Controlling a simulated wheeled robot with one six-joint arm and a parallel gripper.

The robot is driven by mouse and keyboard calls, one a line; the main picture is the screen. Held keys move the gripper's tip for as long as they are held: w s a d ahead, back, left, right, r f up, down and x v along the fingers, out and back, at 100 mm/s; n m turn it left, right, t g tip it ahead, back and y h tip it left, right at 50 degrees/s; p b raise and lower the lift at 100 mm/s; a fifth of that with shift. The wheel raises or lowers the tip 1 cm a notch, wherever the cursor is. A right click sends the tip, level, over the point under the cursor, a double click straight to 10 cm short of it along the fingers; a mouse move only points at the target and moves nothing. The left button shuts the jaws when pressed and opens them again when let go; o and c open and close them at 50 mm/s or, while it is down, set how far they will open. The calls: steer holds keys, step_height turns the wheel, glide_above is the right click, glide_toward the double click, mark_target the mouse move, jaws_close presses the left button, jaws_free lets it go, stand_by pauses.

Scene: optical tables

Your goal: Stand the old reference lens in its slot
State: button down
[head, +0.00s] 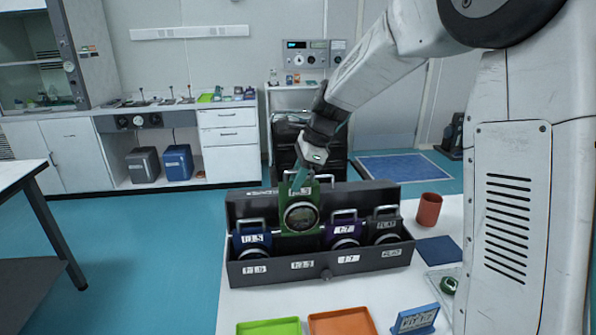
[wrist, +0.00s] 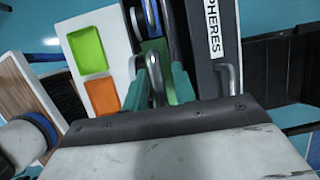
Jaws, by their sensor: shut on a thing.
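A green-framed round lens (head: 301,217) is held upright by my gripper (head: 303,178). It hangs over the second position from the left in a dark grey slotted box (head: 277,275), higher than its neighbours. A blue-framed lens (head: 252,238) stands to its left, and a purple-framed lens (head: 344,232) to its right. A dark grey lens marked FLAT (head: 384,227) stands at the right end. White labels mark the box front below each position. In the wrist view, the teal fingers (wrist: 158,88) close on the lens top; the slot floor is hidden.
The box stands on a white table (head: 228,310). In front lie a green tray (head: 268,328), an orange tray (head: 342,324) and a blue sign (head: 415,320). A red-brown cup (head: 429,209) and a dark blue mat (head: 438,250) lie to the right.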

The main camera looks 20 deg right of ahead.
mark_target(297, 220)
steer(key=shift+f, duration=6.6)
steer(key=shift+c, duration=1.2)
jaws_free()
steer(key=shift+r, duration=0.1)
steer(key=shift+r, duration=4.4)
